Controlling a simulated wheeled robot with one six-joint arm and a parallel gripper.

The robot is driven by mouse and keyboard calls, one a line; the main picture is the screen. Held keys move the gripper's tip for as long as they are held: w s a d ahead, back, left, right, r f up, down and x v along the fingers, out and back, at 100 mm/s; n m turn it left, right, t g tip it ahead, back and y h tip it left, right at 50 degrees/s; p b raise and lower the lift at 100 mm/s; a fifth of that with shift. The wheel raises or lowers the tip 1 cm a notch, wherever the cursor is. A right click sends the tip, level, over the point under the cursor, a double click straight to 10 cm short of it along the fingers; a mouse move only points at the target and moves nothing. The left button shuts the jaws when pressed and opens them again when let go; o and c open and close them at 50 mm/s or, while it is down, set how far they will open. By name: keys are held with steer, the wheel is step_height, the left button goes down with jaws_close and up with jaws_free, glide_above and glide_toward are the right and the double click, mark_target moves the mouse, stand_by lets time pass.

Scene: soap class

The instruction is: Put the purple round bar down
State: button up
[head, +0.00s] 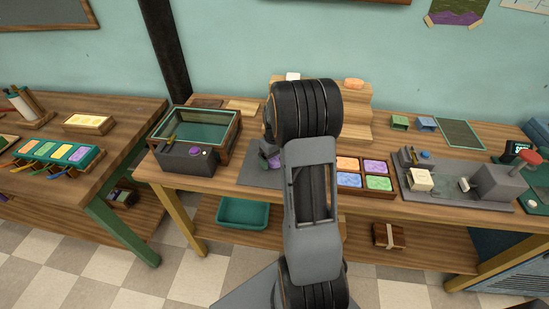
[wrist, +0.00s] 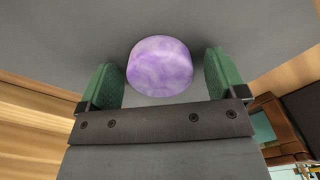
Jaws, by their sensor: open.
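The purple round bar (wrist: 160,66) shows in the wrist view, lying on a dark grey mat (wrist: 260,35). It is a marbled light purple disc. My gripper (wrist: 165,75) is open, with one green finger on each side of the bar and a visible gap between each finger and it. In the head view my arm covers most of this spot; only part of the grey mat (head: 252,177) and a little of the gripper area show left of the arm, and I cannot make out the bar clearly there.
A glass-topped box (head: 205,130) stands left of the mat. A tray of coloured bars (head: 363,189) is to the right, with a grey press (head: 497,182) farther right. Wooden steps (head: 357,122) rise behind my arm. A teal bin (head: 243,213) sits on the lower shelf.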

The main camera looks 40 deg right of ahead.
mark_target(275, 158)
step_height(275, 158, up, 11)
steer(key=s+a+r+t, duration=0.2)
steer(key=s+a, duration=0.5)
steer(key=a, duration=0.3)
steer(key=s+a+r+t, duration=0.1)
steer(key=s+a, duration=0.7)
steer(key=a, duration=0.1)
steer(key=shift+a+r+t, duration=0.35)
steer(key=shift+r+t, duration=0.05)
steer(key=shift+s, duration=0.1)
